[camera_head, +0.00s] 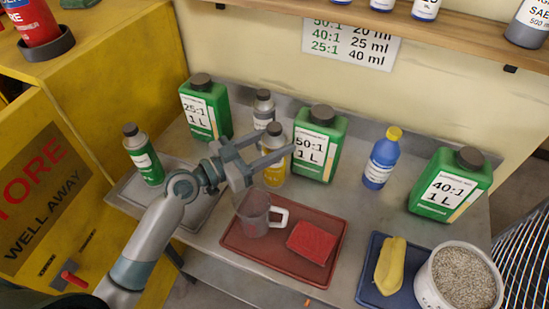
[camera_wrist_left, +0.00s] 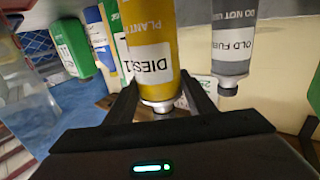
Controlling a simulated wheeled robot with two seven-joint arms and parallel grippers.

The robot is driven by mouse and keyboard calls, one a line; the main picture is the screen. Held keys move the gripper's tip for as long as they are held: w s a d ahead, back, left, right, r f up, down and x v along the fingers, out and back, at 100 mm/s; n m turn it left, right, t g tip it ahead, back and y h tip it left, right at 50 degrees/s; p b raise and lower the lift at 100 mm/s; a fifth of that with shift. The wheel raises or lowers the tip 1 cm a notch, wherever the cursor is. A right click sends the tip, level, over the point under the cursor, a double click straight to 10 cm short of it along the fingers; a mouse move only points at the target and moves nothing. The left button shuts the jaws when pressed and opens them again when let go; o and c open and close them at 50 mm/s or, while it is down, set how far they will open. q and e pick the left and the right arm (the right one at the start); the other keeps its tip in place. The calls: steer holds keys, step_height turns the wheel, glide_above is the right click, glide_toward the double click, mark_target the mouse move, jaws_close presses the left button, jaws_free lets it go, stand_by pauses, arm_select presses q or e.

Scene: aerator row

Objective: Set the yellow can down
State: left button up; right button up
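The yellow can (camera_head: 275,176) with a grey upper part and dark cap is upright at the middle of the steel bench (camera_head: 222,235). My left gripper (camera_head: 279,142) comes in from the left, with one finger on each side of the can's upper part. In the left wrist view, the yellow can (camera_wrist_left: 152,45) appears upside down with its label partly readable, and the fingers close against its sides near the cap. I cannot tell whether its base touches the bench. My right gripper is not in view.
A grey can (camera_head: 264,104) stands just behind. Green jugs (camera_head: 319,145) (camera_head: 205,110) flank it. A red tray (camera_head: 237,243) with a clear jug (camera_head: 254,215) and red sponge (camera_head: 311,242) lies in front. A blue bottle (camera_head: 381,160) stands right; a grey tray (camera_head: 207,203) lies left.

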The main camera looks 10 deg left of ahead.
mark_target(270, 133)
arm_select(q)
steer(key=c, duration=1.1)
steer(key=shift+r, duration=0.15)
steer(key=shift+r, duration=0.5)
steer(key=r, duration=0.3)
steer(key=shift+s+d+r+b, duration=0.1)
steer(key=shift+d+r+b, duration=0.05)
steer(key=shift+d+b, duration=0.2)
steer(key=s+d+r, duration=0.4)
steer(key=d+r, duration=0.2)
steer(key=d, duration=0.4)
steer(key=shift+d+r+b, duration=0.15)
steer(key=shift+r+b, duration=0.1)
steer(key=shift+b, duration=0.15)
